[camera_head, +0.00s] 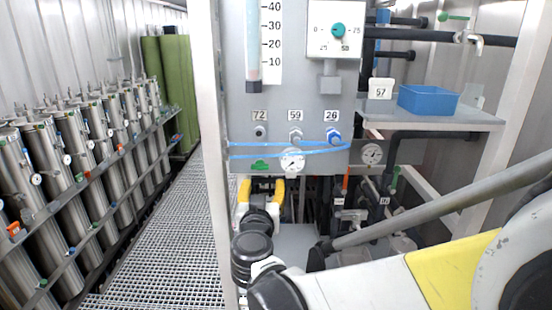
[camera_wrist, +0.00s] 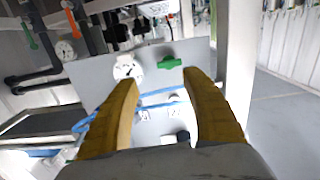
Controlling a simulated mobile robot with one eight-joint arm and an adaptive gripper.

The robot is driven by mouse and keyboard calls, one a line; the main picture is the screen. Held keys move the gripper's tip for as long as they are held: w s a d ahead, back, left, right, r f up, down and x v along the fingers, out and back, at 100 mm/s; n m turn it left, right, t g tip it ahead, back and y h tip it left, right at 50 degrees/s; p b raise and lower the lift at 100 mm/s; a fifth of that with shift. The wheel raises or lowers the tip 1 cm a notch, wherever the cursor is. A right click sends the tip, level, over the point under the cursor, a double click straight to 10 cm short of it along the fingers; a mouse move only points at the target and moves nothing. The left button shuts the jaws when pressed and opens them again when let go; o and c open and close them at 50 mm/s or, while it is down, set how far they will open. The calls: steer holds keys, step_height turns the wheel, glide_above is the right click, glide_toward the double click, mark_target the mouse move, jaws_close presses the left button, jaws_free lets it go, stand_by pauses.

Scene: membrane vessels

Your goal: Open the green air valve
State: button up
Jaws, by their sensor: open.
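The green valve handle (camera_head: 259,165) is a small, flat, lobed knob low on the grey panel, left of a round white gauge (camera_head: 292,160). In the wrist view the green handle (camera_wrist: 169,62) shows clear beyond the fingertips, roughly between them, with the gauge (camera_wrist: 127,68) to its left. My gripper (camera_head: 261,189) has yellow fingers spread apart just below the handle in the head view. In the wrist view my gripper (camera_wrist: 161,78) is open with nothing between its fingers. I see no contact with the handle.
Blue hoses (camera_head: 240,148) cross the panel (camera_head: 270,110) just above the handle. A white post (camera_head: 210,120) stands at the panel's left edge. Black pipes and valves crowd the lower right. A blue bin (camera_head: 427,99) sits on a shelf. A grated walkway (camera_head: 165,240) lies left.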

mark_target(260, 167)
steer(key=shift+y, duration=0.3)
steer(key=w, duration=0.7)
steer(key=w+a, duration=0.1)
steer(key=w, duration=0.3)
steer(key=shift+w+r, duration=0.1)
steer(key=shift+r, duration=0.05)
steer(key=c, duration=0.9)
